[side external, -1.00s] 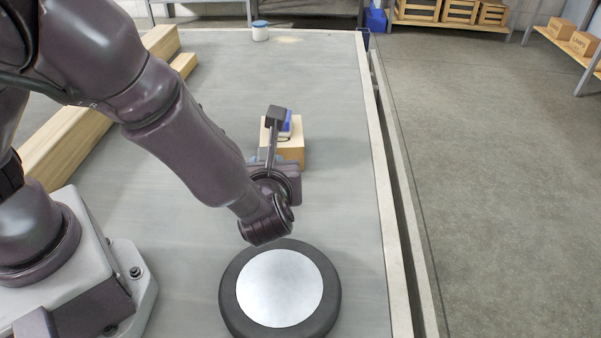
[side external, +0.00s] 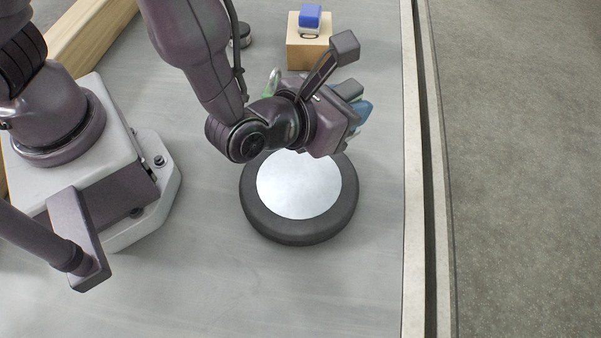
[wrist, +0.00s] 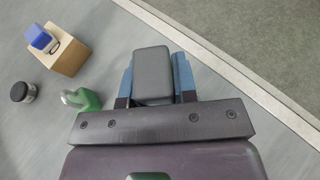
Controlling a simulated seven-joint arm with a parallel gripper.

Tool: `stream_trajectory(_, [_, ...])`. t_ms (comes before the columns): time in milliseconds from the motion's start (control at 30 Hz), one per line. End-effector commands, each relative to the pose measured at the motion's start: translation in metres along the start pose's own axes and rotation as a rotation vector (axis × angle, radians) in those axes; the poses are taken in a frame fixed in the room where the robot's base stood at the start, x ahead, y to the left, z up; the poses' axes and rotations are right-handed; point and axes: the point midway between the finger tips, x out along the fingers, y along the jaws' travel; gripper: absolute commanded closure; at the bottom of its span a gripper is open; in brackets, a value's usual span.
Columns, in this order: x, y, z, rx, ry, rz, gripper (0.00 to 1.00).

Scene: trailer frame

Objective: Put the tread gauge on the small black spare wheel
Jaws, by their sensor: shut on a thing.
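The small black spare wheel (side external: 292,228) lies flat on the grey deck, with a bare silver disc in its middle. My gripper (side external: 358,112) is at the wheel's far right edge in the side external view; its height above the deck is hard to tell. In the wrist view my gripper (wrist: 155,85) has its blue fingers on both sides of a dark grey boxy thing, which I take for the tread gauge (wrist: 152,72). The gauge (side external: 348,89) is partly hidden by the hand in the side external view. The wheel is not visible in the wrist view.
A wooden block (side external: 307,52) with a blue-and-white item (side external: 310,18) on it stands beyond the wheel. A green looped object (wrist: 84,99) and a small dark jar (wrist: 22,92) stand near it. A pale edge rail (side external: 414,180) runs along the right. The deck nearer than the wheel is clear.

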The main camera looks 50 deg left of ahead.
Motion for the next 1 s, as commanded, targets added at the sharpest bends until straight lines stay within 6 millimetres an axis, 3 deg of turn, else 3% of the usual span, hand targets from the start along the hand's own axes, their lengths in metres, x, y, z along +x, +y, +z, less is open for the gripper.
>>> stream_trajectory(633, [0.029,-0.006,-0.068,0.018,0.003,-0.032,1.0])
stream_trajectory(1000, [0.031,-0.006,-0.073,0.015,0.0,-0.033,1.0])
